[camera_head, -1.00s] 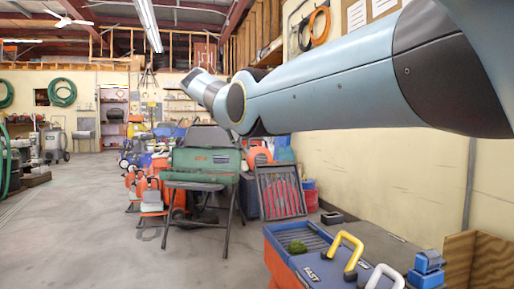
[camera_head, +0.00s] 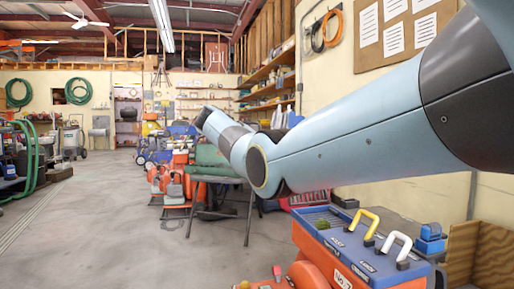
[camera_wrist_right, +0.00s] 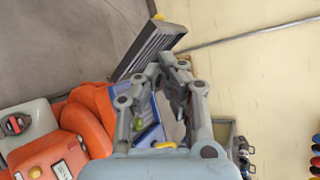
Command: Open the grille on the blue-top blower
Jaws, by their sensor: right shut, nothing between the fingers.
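The blue-top blower (camera_head: 368,250) stands at the lower right of the head view, with an orange body, a yellow handle (camera_head: 363,226) and a white handle (camera_head: 396,248). My right gripper is hidden in the head view. My left gripper is out of view.
A grey slatted panel (camera_wrist_right: 150,50) lies beyond my right fingertips. Orange equipment (camera_wrist_right: 62,150) stands left of the blower. A green machine (camera_head: 212,160) on a stand is farther back. The wall (camera_wrist_right: 265,75) is close on the right; open floor (camera_head: 110,215) lies left.

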